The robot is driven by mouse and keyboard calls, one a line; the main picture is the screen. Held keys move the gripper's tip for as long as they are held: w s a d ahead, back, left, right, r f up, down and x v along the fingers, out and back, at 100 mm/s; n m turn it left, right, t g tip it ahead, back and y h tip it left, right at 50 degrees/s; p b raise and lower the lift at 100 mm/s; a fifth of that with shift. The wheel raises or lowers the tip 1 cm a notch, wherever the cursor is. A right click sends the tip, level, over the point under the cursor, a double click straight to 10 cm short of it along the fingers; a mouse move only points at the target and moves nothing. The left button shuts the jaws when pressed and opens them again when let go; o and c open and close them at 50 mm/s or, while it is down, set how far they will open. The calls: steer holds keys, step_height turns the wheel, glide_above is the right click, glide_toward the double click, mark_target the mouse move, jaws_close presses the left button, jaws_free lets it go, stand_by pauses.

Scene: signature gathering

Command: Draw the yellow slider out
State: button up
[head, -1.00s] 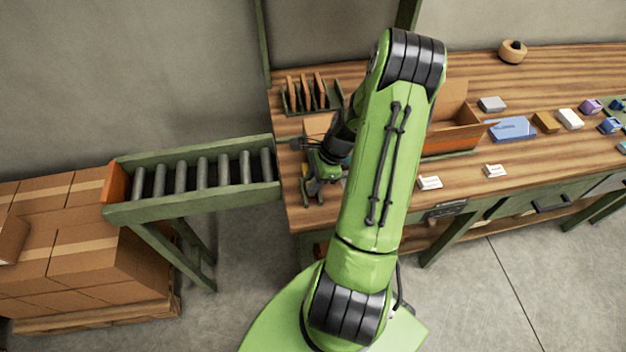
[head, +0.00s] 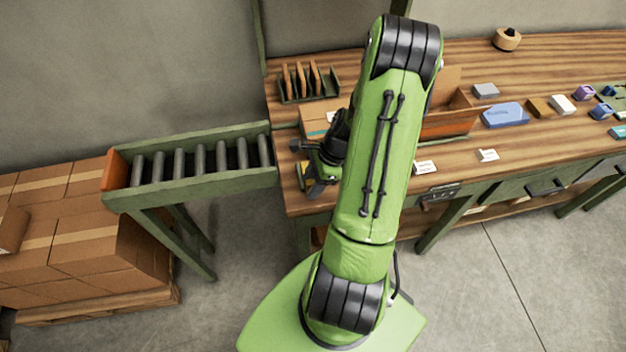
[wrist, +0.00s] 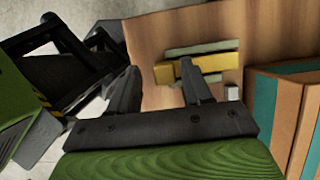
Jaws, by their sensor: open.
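The yellow slider (wrist: 215,63) lies on the wooden bench between two grey-green rails (wrist: 203,47) in the wrist view. Its blockier left end (wrist: 165,73) shows between my fingers in the picture. My gripper (wrist: 158,68) is open, with one dark finger on each side of that end. The right finger covers part of the slider. I cannot tell whether either finger touches it. In the head view my gripper (head: 316,186) is over the bench's left end, and a small yellow patch (head: 304,172) shows beside it; most of the slider is hidden there.
A cardboard box with teal stripes (wrist: 273,97) stands close to the right of the slider. A roller conveyor (head: 190,166) meets the bench's left edge. A rack with brown dividers (head: 308,84) is behind. An open carton (head: 446,124) and small boxes stand to the right.

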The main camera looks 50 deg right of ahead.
steer(key=p+v, duration=0.2)
steer(key=v, duration=1.3)
steer(key=shift+r+p, duration=0.3)
steer(key=shift+r, duration=0.1)
steer(key=shift+d, duration=0.1)
